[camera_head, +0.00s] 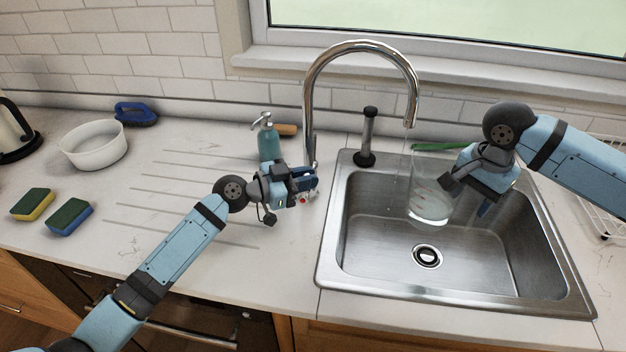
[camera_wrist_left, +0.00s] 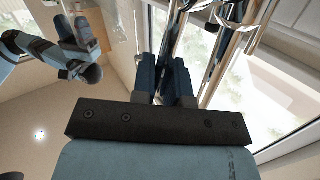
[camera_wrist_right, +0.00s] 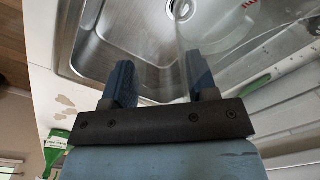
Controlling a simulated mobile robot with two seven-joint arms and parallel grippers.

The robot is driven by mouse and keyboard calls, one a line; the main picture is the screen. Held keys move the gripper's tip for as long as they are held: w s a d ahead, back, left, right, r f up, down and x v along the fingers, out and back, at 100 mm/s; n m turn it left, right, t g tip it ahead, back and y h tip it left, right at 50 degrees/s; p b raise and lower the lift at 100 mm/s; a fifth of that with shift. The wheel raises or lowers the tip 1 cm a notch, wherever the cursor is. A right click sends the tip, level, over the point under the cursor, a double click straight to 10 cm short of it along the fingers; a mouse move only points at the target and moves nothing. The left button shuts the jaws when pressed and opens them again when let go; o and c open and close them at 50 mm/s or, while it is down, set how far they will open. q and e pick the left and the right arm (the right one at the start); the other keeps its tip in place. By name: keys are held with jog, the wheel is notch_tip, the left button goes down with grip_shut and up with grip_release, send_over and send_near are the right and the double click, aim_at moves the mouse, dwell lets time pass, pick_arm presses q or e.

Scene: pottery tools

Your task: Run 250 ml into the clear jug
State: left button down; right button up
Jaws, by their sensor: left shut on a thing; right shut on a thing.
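The clear jug (camera_head: 431,197) is held upright over the sink, below the spout of the chrome tap (camera_head: 412,95). It has red marks on its wall; a paler band shows low in it, but I cannot tell how much water it holds. No clear stream shows at the spout. My right gripper (camera_head: 452,190) is shut on the jug's right side; the see-through wall also shows in the right wrist view (camera_wrist_right: 215,45). My left gripper (camera_head: 310,180) is shut on the tap's lever at the base of the tap; its fingers hide most of the lever.
The steel sink (camera_head: 375,260) has a drain (camera_head: 426,256) below the jug. A soap bottle (camera_head: 268,140) and a black-topped stand (camera_head: 368,135) flank the tap. A white bowl (camera_head: 93,145), blue brush (camera_head: 136,113) and two sponges (camera_head: 69,216) lie left. The front counter is clear.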

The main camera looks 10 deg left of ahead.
pick_arm(q)
jog(key=shift+a+n+t+h, duration=0.3)
jog(key=shift+a+n+h, duration=0.1)
jog(key=shift+a+h, duration=0.1)
dwell(0.3)
jog(key=c, duration=1.2)
grip_release()
jog(key=shift+o, duration=0.2)
jog(key=v, duration=1.2)
jog(key=shift+f, duration=0.15)
